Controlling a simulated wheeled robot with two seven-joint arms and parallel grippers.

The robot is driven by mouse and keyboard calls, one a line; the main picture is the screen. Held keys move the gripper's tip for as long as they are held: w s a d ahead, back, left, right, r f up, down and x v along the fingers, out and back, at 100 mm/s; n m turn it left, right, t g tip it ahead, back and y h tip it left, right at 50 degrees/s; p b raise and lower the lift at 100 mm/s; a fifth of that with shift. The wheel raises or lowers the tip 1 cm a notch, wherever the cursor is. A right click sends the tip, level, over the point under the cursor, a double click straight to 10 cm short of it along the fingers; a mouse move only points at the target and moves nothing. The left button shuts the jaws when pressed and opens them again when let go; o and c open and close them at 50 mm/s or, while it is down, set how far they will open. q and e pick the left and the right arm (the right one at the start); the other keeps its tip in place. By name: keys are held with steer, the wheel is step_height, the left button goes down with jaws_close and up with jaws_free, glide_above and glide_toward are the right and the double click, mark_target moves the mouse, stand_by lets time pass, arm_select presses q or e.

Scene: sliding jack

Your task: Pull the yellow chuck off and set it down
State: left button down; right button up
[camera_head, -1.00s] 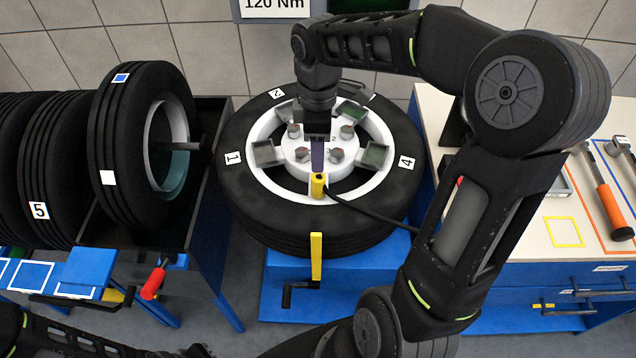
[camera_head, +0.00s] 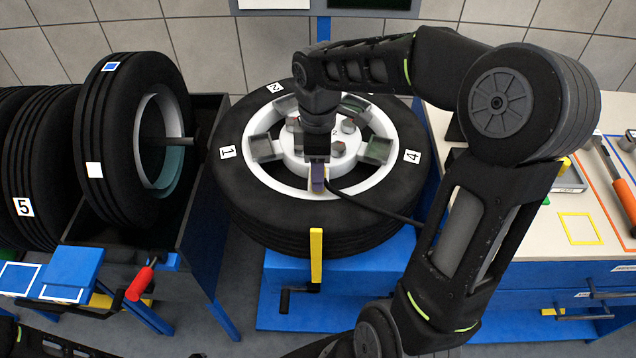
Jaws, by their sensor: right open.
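The yellow chuck (camera_head: 312,187) is at the near side of the wheel's white rim, mostly hidden behind my right gripper. A black hose runs from it to the right across the tire. My right gripper (camera_head: 317,178) points down over the chuck and is open, with a finger in front of the chuck. I cannot tell whether the fingers touch it. The wheel (camera_head: 255,190) lies flat with labels 1, 2 and 4 showing. My left gripper is not in view; part of my left arm shows at the lower left corner.
A yellow post (camera_head: 316,258) stands in front of the wheel on a blue stand (camera_head: 370,280). A rack of upright tires (camera_head: 120,150) is at left. At right, a workbench (camera_head: 530,235) has a yellow outlined square and an orange-handled tool. A red handle (camera_head: 139,284) sticks out at lower left.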

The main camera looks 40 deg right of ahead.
stand_by(0.6)
jaws_close()
stand_by(0.3)
